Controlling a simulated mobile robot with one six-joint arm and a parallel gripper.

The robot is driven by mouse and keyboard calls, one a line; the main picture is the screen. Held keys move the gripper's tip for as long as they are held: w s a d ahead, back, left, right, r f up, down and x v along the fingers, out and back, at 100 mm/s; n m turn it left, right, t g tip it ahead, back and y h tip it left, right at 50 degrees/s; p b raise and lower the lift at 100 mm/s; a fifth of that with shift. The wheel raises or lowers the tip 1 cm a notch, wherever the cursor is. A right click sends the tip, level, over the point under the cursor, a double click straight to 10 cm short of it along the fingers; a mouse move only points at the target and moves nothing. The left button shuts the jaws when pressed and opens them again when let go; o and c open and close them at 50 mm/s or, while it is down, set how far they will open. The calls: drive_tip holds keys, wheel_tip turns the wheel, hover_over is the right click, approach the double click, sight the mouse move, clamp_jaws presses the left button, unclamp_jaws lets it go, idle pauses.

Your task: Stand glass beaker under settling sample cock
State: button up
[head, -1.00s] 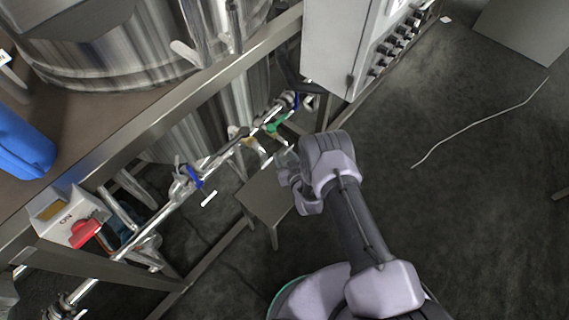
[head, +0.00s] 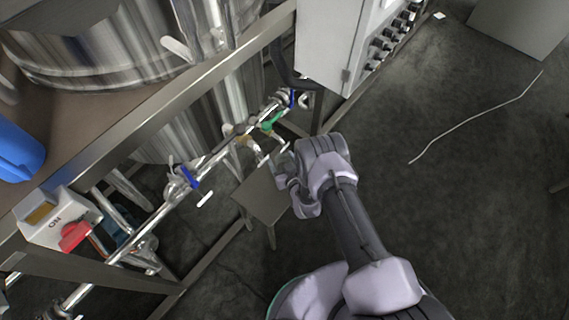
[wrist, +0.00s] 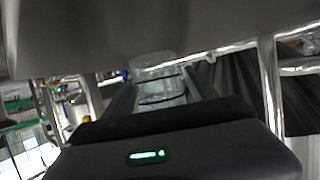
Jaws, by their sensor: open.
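A clear glass beaker (wrist: 158,78) stands between and just beyond the two fingers of my gripper (wrist: 160,92) in the wrist view. The fingers are open, one on each side of it; I cannot tell whether either touches it. In the head view my gripper (head: 280,172) is beside the pipe run, over the far end of a small grey plate (head: 262,192). The pipe carries cocks with a green handle (head: 272,121), a yellow handle (head: 243,138) and a blue handle (head: 190,178). I cannot tell which is the settling sample cock.
Steel tanks (head: 95,50) stand behind the frame rail (head: 150,105) on the left. A grey control box (head: 340,45) with black knobs is above my gripper in the picture. A switch box with a red handle (head: 75,236) is lower left. The floor on the right is mostly clear.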

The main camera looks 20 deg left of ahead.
drive_tip(key=p+v, duration=0.5)
drive_tip(key=v, duration=0.5)
drive_tip(key=shift+s+d+r+p, duration=0.15)
drive_tip(key=shift+d+r+p, duration=0.05)
drive_tip(key=shift+r+p, duration=0.15)
drive_tip(key=shift+s+d, duration=0.2)
drive_tip(key=shift+s, duration=0.1)
drive_tip(key=shift+f, duration=0.1)
